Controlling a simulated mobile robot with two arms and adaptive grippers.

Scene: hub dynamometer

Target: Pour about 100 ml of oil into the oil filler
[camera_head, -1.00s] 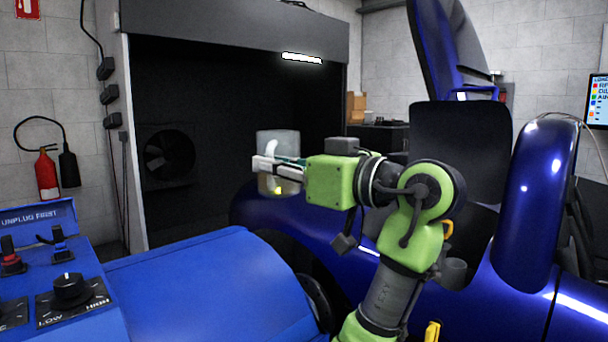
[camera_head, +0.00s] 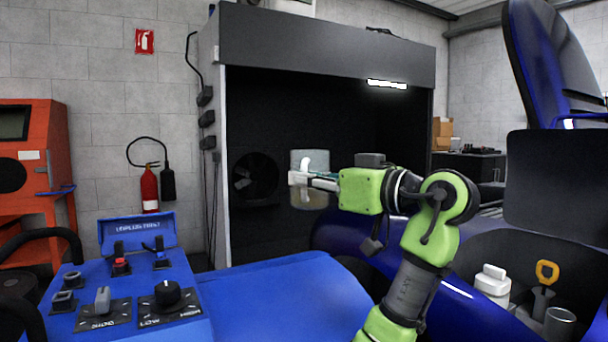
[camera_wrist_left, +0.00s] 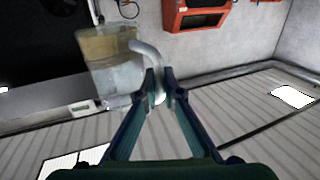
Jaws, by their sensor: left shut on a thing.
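My left gripper (camera_head: 312,180) is shut on the handle of a clear jug (camera_head: 312,159), holding it in the air in front of the dark cabinet. The jug looks upright, with a yellowish liquid low in it. In the left wrist view, where the scene looks upside down, the fingers (camera_wrist_left: 160,85) close on the pale curved handle, and the jug (camera_wrist_left: 108,75) shows amber liquid at its base. I cannot make out which part is the oil filler. In the engine bay at right are a white-capped bottle (camera_head: 492,282), a yellow-handled part (camera_head: 546,272) and a grey cylinder (camera_head: 560,322).
A blue control console (camera_head: 135,290) with knobs stands at lower left, beside a blue cover (camera_head: 280,290). A blue vehicle body (camera_head: 425,270) is at right. An orange machine (camera_head: 35,180) and a fire extinguisher (camera_head: 149,188) are by the wall.

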